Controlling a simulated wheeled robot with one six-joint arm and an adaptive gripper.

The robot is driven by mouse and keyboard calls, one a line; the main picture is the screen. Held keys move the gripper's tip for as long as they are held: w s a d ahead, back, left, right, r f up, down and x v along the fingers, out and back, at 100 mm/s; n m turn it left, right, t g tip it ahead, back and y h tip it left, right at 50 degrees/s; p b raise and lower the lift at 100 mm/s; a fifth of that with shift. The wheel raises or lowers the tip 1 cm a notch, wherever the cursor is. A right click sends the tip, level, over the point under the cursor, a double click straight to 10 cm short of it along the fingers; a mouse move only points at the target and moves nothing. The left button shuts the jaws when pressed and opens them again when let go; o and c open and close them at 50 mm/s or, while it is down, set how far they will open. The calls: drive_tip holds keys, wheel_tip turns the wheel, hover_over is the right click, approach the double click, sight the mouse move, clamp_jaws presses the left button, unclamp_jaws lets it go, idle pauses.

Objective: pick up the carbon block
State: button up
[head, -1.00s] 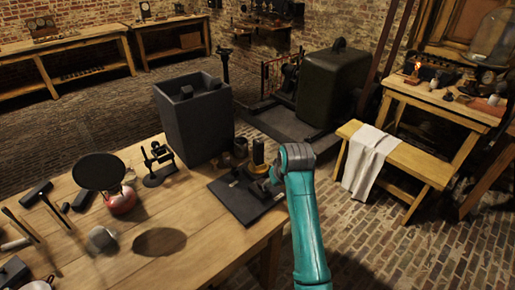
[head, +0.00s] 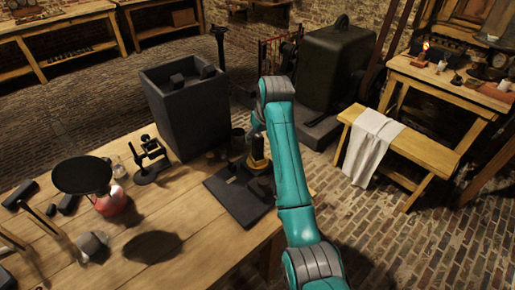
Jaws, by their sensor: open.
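I cannot tell for certain which piece is the carbon block. Dark blocks (head: 178,79) lie at the top of the tall dark grey box (head: 183,118) on the table. Small dark pieces also lie on the flat black board (head: 238,203) at the table's right end. My teal arm rises over the right side of that board and bends downward at its grey top joint. My gripper (head: 257,148) is open, small in the picture and partly hidden by my arm. It is above the far right part of the board, close to a yellow-and-black item (head: 258,164).
A black round pan-like disc (head: 83,175) on a red base, a small black stand (head: 149,163) and a grey cup (head: 91,246) stand on the wooden table. The table front is mostly bare. A bench with a white cloth (head: 370,148) stands to the right.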

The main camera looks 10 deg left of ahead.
drive_tip(key=shift+x, duration=2.55)
drive_tip(key=shift+w+a+r, duration=0.1)
drive_tip(key=shift+w+r, duration=0.05)
drive_tip(key=shift+w, duration=0.05)
drive_tip(key=c, duration=1.1)
clamp_jaws()
drive_tip(key=shift+r, duration=0.15)
